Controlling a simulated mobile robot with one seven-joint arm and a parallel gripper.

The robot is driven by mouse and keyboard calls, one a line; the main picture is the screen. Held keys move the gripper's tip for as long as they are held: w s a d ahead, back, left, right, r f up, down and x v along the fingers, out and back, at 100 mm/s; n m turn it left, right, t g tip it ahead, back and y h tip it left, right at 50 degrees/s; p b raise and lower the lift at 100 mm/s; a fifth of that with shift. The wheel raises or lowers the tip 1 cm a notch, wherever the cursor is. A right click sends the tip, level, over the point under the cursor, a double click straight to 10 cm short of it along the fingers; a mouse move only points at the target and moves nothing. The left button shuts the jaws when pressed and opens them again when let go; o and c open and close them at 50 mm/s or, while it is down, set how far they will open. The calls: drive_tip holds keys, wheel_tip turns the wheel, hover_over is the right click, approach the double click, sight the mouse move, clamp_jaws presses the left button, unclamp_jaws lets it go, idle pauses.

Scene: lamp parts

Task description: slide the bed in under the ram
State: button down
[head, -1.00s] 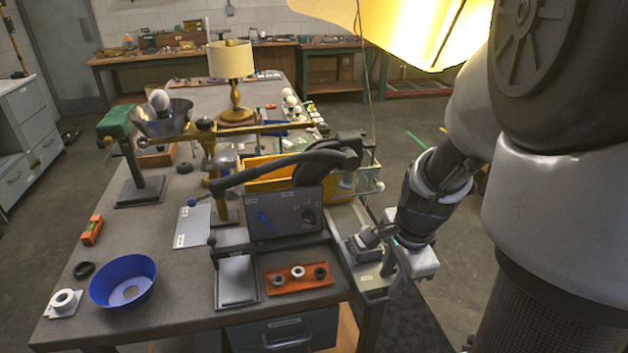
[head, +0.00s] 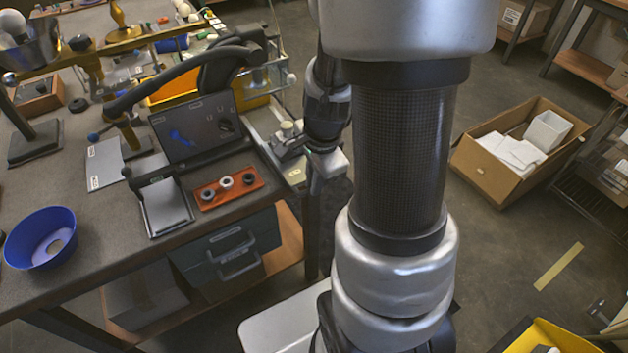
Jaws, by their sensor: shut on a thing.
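A grey block with small pale knobs (head: 289,135), which looks like the bed, sits on a pale narrow strip at the table's right edge. My gripper (head: 308,152) is at the right side of this block, low beside the table edge. It is shut on the block's near right part; its fingertips are small and partly hidden, so the exact grip is unclear. Behind the block stands a clear-sided frame (head: 284,58) with a pale round knob (head: 291,78). I cannot tell for sure which part is the ram. My arm hides the area to the right.
A dark panel (head: 193,128) and a long black lever (head: 165,82) stand left of the block. An orange tray (head: 228,187) with several rings lies in front. A blue bowl (head: 40,238) is at left. A cardboard box (head: 487,163) stands on the floor at right.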

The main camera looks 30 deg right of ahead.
sight(281, 137)
drive_tip(key=shift+w, duration=0.1)
drive_tip(key=w+p, duration=0.1)
drive_tip(key=w, duration=0.4)
drive_tip(key=w+p, duration=0.1)
drive_tip(key=w, duration=0.4)
drive_tip(key=w+p, duration=0.1)
drive_tip(key=w, duration=0.4)
drive_tip(key=shift+w+a, duration=0.3)
drive_tip(key=shift+w, duration=0.35)
drive_tip(key=shift+r, duration=0.1)
drive_tip(key=c, duration=1.8)
unclamp_jaws()
drive_tip(key=shift+w, duration=0.1)
drive_tip(key=s+r, duration=0.1)
drive_tip(key=r, duration=0.4)
drive_tip(key=s+r+p, duration=0.1)
drive_tip(key=r, duration=0.5)
drive_tip(key=s+r+p, duration=0.1)
drive_tip(key=r, duration=0.5)
drive_tip(key=shift+s, duration=0.1)
